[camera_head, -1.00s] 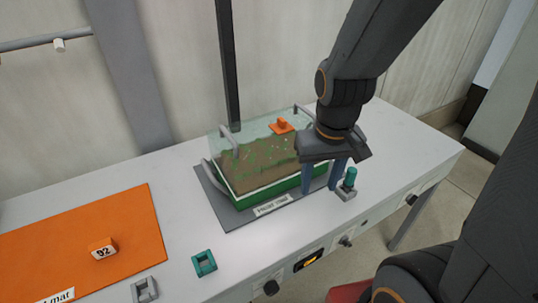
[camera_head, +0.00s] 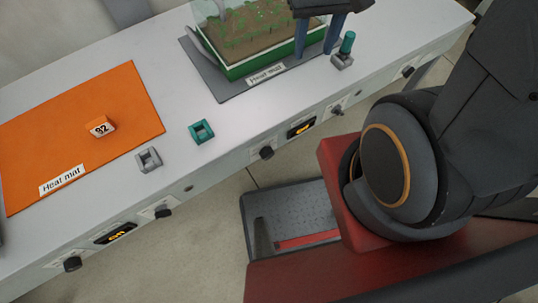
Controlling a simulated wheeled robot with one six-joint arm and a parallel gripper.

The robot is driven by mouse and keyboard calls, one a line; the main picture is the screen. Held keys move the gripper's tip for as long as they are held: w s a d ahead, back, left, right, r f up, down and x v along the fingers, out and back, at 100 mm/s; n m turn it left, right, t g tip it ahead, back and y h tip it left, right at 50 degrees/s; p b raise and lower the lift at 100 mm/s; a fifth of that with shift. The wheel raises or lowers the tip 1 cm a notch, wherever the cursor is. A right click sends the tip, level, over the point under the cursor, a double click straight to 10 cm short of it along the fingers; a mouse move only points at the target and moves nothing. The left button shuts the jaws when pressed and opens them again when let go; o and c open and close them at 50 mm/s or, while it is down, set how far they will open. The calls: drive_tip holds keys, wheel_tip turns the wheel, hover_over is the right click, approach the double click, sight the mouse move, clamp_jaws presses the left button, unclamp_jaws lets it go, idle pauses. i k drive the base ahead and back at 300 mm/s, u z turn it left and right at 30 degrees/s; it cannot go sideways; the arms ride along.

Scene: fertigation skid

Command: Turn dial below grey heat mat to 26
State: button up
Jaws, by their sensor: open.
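The grey heat mat (camera_head: 204,68), labelled "Heat mat", lies on the white bench under a green tray of seedlings (camera_head: 236,71). Below it, the bench front carries a small display (camera_head: 301,127) with orange digits too small to read. A black dial (camera_head: 266,152) is left of this display, and a smaller knob or switch (camera_head: 337,110) is to its right. My gripper (camera_head: 315,53) is at the top of the view, with two blue fingers apart in front of the tray's right part. It is above the bench front and away from the dial. Its upper part is cut off.
An orange heat mat (camera_head: 60,125) with a block marked 92 (camera_head: 100,127) lies left. Its display (camera_head: 115,233) and black knob (camera_head: 72,264) are below. A grey clip (camera_head: 149,160), teal clip (camera_head: 202,131) and teal-topped fitting (camera_head: 345,48) are on the bench. Floor shows in front.

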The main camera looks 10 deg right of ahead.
sight(267, 152)
drive_tip(key=u, duration=0.55)
drive_tip(key=k, duration=2)
drive_tip(key=z, duration=0.4)
